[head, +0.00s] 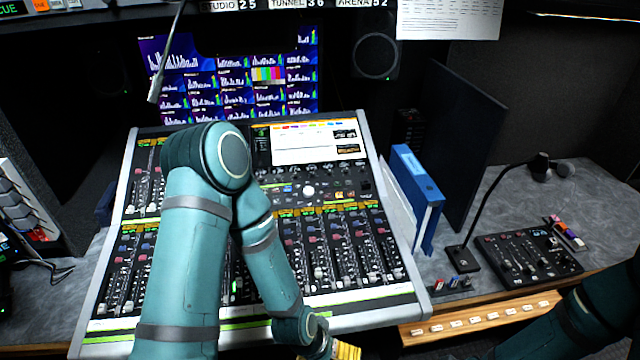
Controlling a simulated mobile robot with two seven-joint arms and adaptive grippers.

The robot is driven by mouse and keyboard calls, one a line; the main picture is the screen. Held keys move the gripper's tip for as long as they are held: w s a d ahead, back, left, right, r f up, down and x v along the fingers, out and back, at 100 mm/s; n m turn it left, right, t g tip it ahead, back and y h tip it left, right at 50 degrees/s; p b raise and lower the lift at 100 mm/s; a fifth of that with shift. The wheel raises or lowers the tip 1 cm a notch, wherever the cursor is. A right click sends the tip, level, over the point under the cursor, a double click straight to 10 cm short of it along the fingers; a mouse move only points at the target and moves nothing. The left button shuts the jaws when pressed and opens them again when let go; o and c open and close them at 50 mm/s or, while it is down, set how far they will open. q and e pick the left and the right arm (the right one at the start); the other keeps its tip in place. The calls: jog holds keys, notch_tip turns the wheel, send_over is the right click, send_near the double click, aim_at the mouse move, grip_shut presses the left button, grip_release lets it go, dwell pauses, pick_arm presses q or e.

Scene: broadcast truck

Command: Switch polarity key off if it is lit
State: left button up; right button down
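The mixing console (350,296) fills the middle of the head view, with rows of faders, knobs, small red and lit keys and a bright screen (303,145). I cannot make out which key is the polarity key or whether it is lit; the labels are too small. My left arm crosses in front of the console and hides part of its left and middle sections. My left gripper (346,351) shows only as a yellow-tipped bit at the bottom edge, by the console's front; its opening is cut off. My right arm shows at the lower right, its gripper out of view.
A wooden strip with labelled sockets (480,321) runs right of the console. A blue binder (416,190) stands beside the console. Meter screens (200,80) are behind.

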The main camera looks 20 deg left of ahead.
dwell(0.3)
pick_arm(q)
grip_shut()
dwell(1.3)
